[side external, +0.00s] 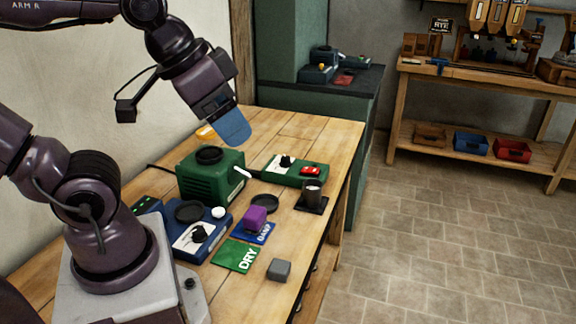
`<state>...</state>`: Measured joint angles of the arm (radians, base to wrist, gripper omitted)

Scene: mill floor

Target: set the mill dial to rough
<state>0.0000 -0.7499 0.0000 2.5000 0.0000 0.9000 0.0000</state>
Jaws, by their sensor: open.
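A green machine (205,178) with a black round top stands on the wooden bench. To its right is a low green box with a pale panel carrying a black dial (286,161) and a red switch (310,170). A blue unit nearer the camera has a second black dial (199,234) on a white panel. No label tells which is the mill dial, and the dial markings are too small to read. My gripper (234,128), with blue fingers, is open and empty above and behind the green machine, apart from both dials.
A purple block (255,217) sits by the blue DAMP card (262,236). A green DRY card (236,256) and a grey block (279,270) lie nearer. The bench's far right corner is clear.

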